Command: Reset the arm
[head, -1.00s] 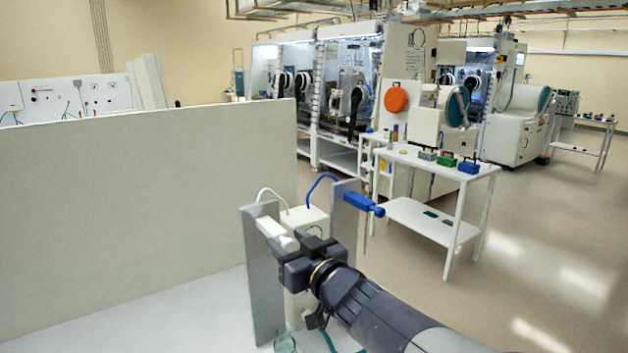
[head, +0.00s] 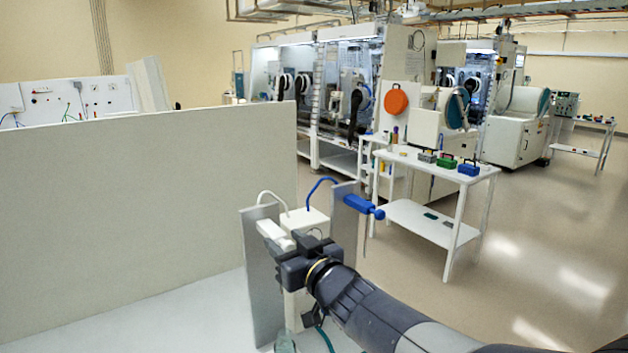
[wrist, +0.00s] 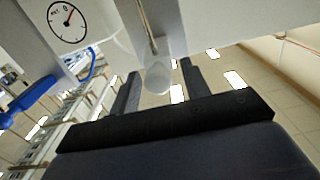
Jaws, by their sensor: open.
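My gripper (head: 305,262) is in the lower middle of the head view, in front of a white box (head: 304,220) and between two grey upright plates. In the wrist view its two dark fingers (wrist: 162,88) stand apart with a gap between them. A thin rod with a pale rounded end (wrist: 158,76) shows in line with that gap; I cannot tell whether it is between the fingers or beyond them. Nothing is clearly held.
A white-handled piece (head: 273,232) and a blue-handled piece (head: 362,205) are at the plates, close to my gripper. A round dial (wrist: 68,20) shows in the wrist view. A small glass (head: 285,342) stands below. A tall panel (head: 150,210) blocks the left; floor is free at right.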

